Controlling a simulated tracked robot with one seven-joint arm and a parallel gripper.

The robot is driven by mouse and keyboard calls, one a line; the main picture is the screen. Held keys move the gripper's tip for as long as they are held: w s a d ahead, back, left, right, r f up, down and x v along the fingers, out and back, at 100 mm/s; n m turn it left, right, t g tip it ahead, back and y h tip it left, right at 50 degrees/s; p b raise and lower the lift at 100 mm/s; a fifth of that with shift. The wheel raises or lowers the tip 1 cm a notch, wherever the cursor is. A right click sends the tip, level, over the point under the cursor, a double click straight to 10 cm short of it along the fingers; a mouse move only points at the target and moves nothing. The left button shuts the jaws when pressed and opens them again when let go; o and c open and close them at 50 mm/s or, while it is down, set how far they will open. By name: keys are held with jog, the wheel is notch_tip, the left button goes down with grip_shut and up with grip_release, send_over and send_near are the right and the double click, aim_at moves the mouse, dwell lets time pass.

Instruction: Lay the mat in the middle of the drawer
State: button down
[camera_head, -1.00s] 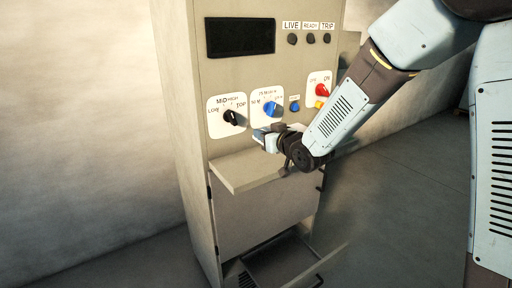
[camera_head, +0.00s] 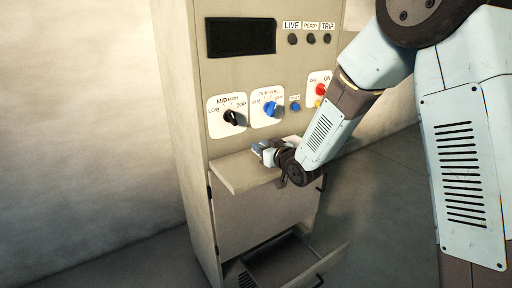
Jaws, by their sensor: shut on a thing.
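The drawer (camera_head: 329,262) stands pulled out at the bottom of the beige cabinet, with a dark inside and a bar handle at its front. My gripper (camera_head: 262,152) is just above the cabinet's small shelf, well above the drawer. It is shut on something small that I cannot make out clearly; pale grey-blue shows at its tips. I cannot tell whether it touches the shelf. I cannot pick out the mat for certain in this view. The drawer's lower part is cut off by the picture's bottom edge.
The shelf (camera_head: 235,178) juts out above a plain panel (camera_head: 262,212). Above it are a black dial (camera_head: 232,118), a blue dial (camera_head: 270,109), a red knob (camera_head: 320,89) and a dark display (camera_head: 240,37). Bare floor (camera_head: 385,215) lies to the right.

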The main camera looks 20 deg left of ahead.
jog(key=c, duration=1.1)
grip_release()
jog(key=shift+f, duration=0.1)
jog(key=shift+o, duration=0.2)
jog(key=v, duration=1.2)
jog(key=shift+d, duration=0.1)
